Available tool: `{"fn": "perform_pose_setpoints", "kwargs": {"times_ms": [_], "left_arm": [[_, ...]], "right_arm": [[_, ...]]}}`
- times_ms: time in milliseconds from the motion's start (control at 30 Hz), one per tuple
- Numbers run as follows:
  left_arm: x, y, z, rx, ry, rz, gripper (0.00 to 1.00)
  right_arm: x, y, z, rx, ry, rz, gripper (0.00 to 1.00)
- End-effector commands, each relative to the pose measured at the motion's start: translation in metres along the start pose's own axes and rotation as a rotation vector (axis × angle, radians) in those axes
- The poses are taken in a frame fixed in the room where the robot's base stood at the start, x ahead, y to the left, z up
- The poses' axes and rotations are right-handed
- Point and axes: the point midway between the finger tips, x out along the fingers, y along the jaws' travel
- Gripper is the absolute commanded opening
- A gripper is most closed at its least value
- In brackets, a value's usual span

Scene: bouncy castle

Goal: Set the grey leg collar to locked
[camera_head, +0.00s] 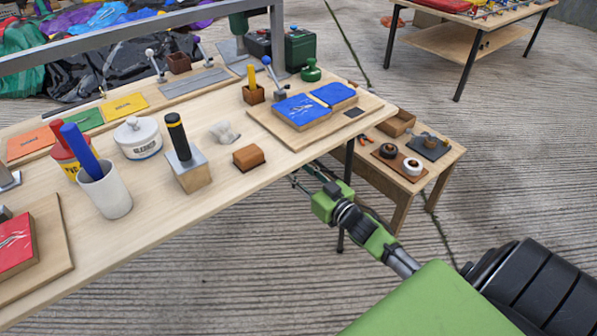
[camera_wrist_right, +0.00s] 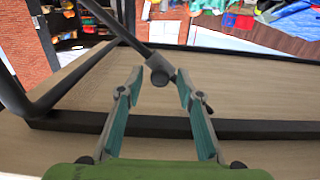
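The grey leg collar (camera_wrist_right: 159,73) shows in the right wrist view as a small dark grey fitting on a slanted dark rod (camera_wrist_right: 115,27) of the table frame. Its setting cannot be read at this size. My right gripper (camera_wrist_right: 159,84) is open, its teal-lined fingers pointing toward the collar. The collar appears between the fingertips or just past them; contact cannot be told. In the head view my right gripper (camera_head: 305,177) reaches under the right edge of the long workbench (camera_head: 245,195). I cannot pick out the collar there. My left gripper is out of view.
The wooden underside (camera_wrist_right: 255,95) and a dark frame bar (camera_wrist_right: 265,130) lie close around my right gripper. A low side table (camera_head: 437,160) with small parts stands just beyond my right arm. Bare floor (camera_head: 520,170) lies to the right.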

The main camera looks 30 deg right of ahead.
Motion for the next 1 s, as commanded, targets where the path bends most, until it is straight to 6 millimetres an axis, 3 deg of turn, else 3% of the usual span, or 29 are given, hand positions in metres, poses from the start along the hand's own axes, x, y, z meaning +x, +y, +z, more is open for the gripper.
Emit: {"fn": "perform_pose_setpoints", "kwargs": {"times_ms": [33,133,400,700,833,1000], "left_arm": [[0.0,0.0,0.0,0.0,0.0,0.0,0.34],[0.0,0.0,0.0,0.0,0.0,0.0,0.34],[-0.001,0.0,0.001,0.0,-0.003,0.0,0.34],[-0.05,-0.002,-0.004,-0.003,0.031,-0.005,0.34],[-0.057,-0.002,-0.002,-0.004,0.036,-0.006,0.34],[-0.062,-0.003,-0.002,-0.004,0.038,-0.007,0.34]], "right_arm": [[0.0,0.0,0.0,0.0,0.0,0.0,0.23],[0.0,0.0,0.0,0.0,0.0,0.0,0.0],[0.0,0.004,0.005,-0.001,-0.001,0.0,0.0],[0.0,0.034,0.033,-0.002,-0.003,0.001,0.0],[0.0,0.051,0.047,-0.002,-0.003,0.001,0.0],[-0.001,0.058,0.049,0.0,-0.002,0.002,0.0]]}}
